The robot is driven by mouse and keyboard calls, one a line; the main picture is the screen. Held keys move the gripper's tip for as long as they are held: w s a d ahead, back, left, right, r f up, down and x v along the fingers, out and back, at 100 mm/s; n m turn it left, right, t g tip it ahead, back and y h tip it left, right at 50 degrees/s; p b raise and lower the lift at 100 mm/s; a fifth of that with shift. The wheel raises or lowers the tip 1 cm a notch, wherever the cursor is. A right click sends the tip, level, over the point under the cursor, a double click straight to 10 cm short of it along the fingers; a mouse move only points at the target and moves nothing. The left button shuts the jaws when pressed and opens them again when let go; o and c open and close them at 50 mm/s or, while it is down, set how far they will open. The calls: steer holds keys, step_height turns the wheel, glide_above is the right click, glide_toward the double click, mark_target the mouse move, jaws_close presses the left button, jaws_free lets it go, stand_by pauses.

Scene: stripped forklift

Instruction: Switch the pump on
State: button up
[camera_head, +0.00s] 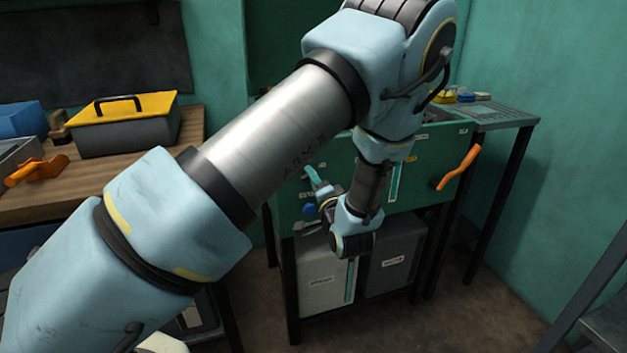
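A green cabinet (430,165) with a basin-like top stands against the wall, with small labels on its front panel. An orange lever handle (459,167) sticks out at the right of that panel. My gripper (318,188) is at the left part of the panel, just above the blue knob, small and partly hidden by my own wrist. I cannot tell if it touches anything or how its fingers stand. No pump switch can be made out clearly; my arm covers part of the panel.
Two labelled containers, one light (322,281) and one dark (393,262), stand under the cabinet. A wooden bench (75,192) with a yellow-lidded toolbox (125,125) is at left. A grey side shelf (490,116) adjoins at right.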

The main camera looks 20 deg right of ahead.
steer(key=s+a+b, duration=0.1)
steer(key=s, duration=0.9)
steer(key=shift+s+a+b, duration=0.15)
steer(key=shift+s+b, duration=0.15)
steer(key=shift+s, duration=0.1)
